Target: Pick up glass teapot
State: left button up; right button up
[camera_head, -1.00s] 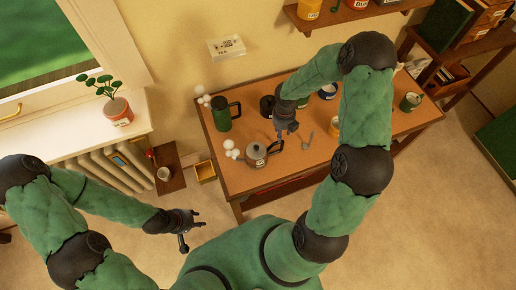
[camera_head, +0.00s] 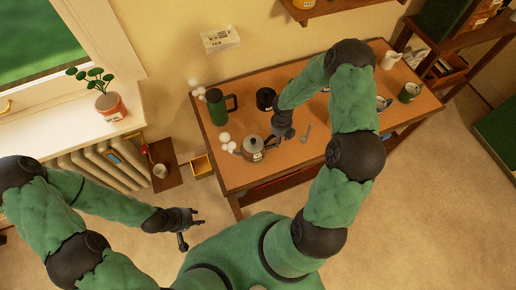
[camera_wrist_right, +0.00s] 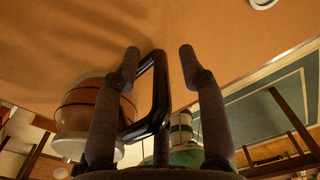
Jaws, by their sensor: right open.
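The glass teapot (camera_head: 252,145), with a grey lid and a dark handle, stands near the front left of the wooden desk. My right gripper (camera_head: 276,141) is at its handle side. In the right wrist view, the dark handle (camera_wrist_right: 161,85) lies between the two spread fingers of the right gripper (camera_wrist_right: 159,54), and the banded pot body (camera_wrist_right: 85,112) is to the left, partly behind a finger. A gap shows between the handle and the right finger. My left gripper (camera_head: 193,226) hangs in front of the desk, away from the teapot, with its fingers apart and empty.
White balls (camera_head: 225,140) sit just left of the teapot. A green can (camera_head: 409,92) stands at the desk's right end.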

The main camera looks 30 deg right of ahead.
grip_shut()
jog(key=shift+r, duration=0.1)
jog(key=shift+r, duration=0.1)
